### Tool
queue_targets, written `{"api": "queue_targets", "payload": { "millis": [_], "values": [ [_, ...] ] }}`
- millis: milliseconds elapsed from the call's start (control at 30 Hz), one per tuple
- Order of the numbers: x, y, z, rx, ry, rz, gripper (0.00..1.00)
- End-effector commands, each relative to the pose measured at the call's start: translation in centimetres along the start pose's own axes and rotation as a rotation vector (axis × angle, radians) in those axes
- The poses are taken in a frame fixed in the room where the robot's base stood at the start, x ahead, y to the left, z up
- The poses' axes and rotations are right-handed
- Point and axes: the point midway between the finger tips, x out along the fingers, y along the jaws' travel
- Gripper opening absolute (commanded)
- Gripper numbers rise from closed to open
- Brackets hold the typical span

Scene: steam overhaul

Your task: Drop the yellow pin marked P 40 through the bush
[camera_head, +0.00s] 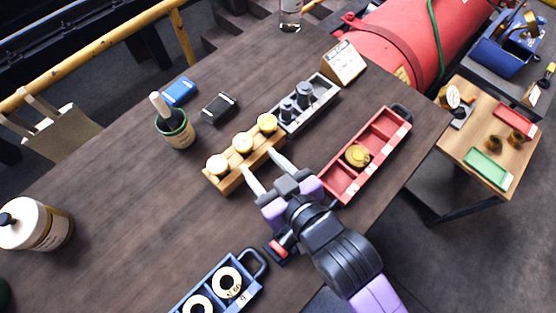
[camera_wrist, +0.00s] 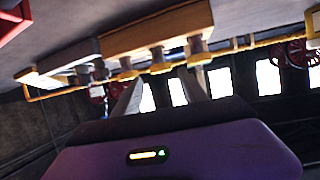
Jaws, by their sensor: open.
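Three yellow pins with pale round tops stand in a row in a wooden block: a near-left one (camera_head: 217,165), a middle one (camera_head: 243,143) and a far-right one (camera_head: 267,123). Their markings are too small to read, so I cannot tell which is P 40. My gripper (camera_head: 260,161) is open and empty, beside the wooden block (camera_head: 228,183) on its right. In the wrist view the block (camera_wrist: 150,36) appears upside down, with the pins beyond my spread fingers (camera_wrist: 162,88). A round brass piece (camera_head: 357,155) lies in the red tray; I cannot tell whether it is the bush.
The red tray (camera_head: 343,196) lies right of my gripper. A blue tray (camera_head: 206,281) with pale rings is at the front. A grey block (camera_head: 322,100) with dark posts adjoins the wooden block. A green pot (camera_head: 177,135) with a brush stands left. The table's left middle is clear.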

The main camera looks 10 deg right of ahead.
Motion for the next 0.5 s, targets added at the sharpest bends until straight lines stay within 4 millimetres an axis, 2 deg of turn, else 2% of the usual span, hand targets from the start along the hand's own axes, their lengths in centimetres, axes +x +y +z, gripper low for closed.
{"api": "queue_targets", "payload": {
  "millis": [233, 333, 433, 500],
  "values": [
    [-0.2, 0.0, 0.1, 0.001, -0.001, 0.001, 0.5],
    [-0.8, 0.5, 0.7, 0.007, -0.001, 0.011, 0.5],
    [-2.6, 1.8, 2.3, 0.024, 0.004, 0.041, 0.5],
    [-4.7, 3.0, 3.7, 0.04, 0.011, 0.072, 0.5]
  ]
}}
